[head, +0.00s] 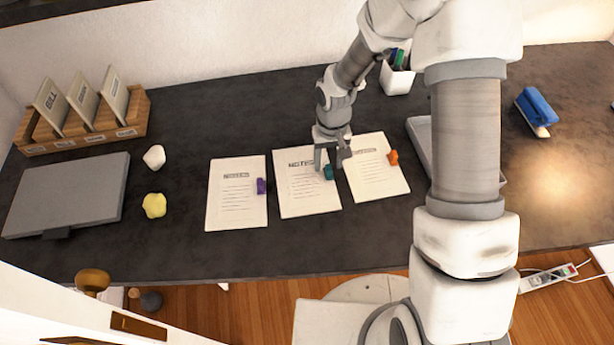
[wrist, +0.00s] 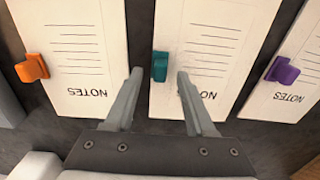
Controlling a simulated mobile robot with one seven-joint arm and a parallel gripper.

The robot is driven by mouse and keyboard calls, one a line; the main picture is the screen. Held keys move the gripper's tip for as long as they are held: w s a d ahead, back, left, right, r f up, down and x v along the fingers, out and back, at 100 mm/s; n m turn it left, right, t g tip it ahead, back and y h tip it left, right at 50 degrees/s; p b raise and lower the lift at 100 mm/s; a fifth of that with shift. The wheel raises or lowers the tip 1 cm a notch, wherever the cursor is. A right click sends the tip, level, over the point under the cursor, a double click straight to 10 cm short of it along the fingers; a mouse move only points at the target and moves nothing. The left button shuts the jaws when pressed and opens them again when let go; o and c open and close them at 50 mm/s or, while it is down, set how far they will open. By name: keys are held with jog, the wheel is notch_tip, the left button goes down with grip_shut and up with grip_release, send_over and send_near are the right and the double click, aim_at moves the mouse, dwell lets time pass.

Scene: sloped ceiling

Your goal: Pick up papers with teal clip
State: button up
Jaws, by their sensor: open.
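The papers with the teal clip (head: 306,190) lie flat on the dark desk, in the middle of a row of three sheets headed "NOTES". The teal clip (head: 328,172) sits at their right edge in the head view. In the wrist view the same papers (wrist: 205,55) are at top centre, with the teal clip (wrist: 160,66) on their left edge. My gripper (head: 333,160) is over the top right of these papers. In the wrist view my gripper (wrist: 158,75) is open, its two fingers apart. The teal clip appears between the fingertips; contact cannot be told.
Papers with a purple clip (head: 236,205) lie to the left, papers with an orange clip (head: 378,180) to the right. The desk (head: 180,235) also holds a grey laptop (head: 70,195), crumpled notes, a wooden file holder (head: 135,115), a pen cup (head: 397,80) and a blue stapler-like object (head: 536,108).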

grip_shut()
dwell(0.6)
jog(key=shift+r, duration=0.45)
jog(key=r, duration=0.3)
jog(key=shift+w+d+r, duration=0.15)
jog(key=shift+d+r, duration=0.2)
jog(key=w+d+r, duration=0.2)
jog(key=d+r, duration=0.4)
jog(key=d, duration=0.4)
jog(key=shift+w+d+r+p, duration=0.2)
jog(key=shift+w+d+p, duration=0.1)
jog(key=shift+p, duration=0.05)
